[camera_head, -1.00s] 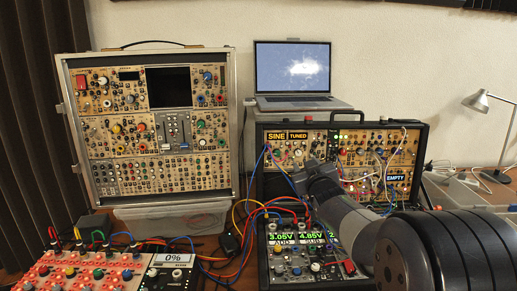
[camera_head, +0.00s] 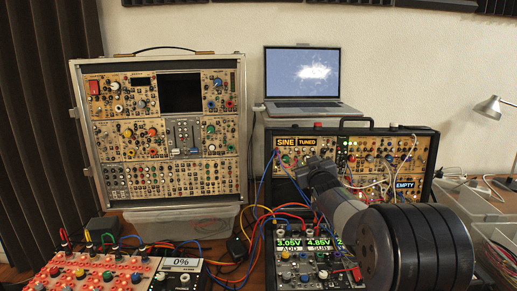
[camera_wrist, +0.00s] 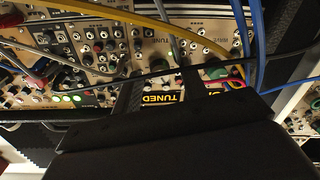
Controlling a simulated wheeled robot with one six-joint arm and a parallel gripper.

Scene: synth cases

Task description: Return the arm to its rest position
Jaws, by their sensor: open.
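My arm reaches in from the lower right of the head view, in front of the black modular synth case (camera_head: 430,165). My gripper (camera_head: 312,170) is at the arm's far end, over the left front of that case. Its jaws are too small there to make out. In the wrist view two dark fingers of my gripper (camera_wrist: 160,85) stand apart, with the case's panel and its "TUNED" label (camera_wrist: 162,99) behind them. Nothing shows held between them. Cables cross the wrist view close by; I cannot tell whether any touches the gripper.
A lower module case (camera_head: 290,270) with voltage readouts stands beneath my arm. Patch cables (camera_head: 255,225) loop left of it. A red-panelled unit (camera_head: 95,275), a tall silver synth case (camera_head: 243,150), a laptop (camera_head: 302,75) and a lamp (camera_head: 488,105) stand around. Open air lies above the cases.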

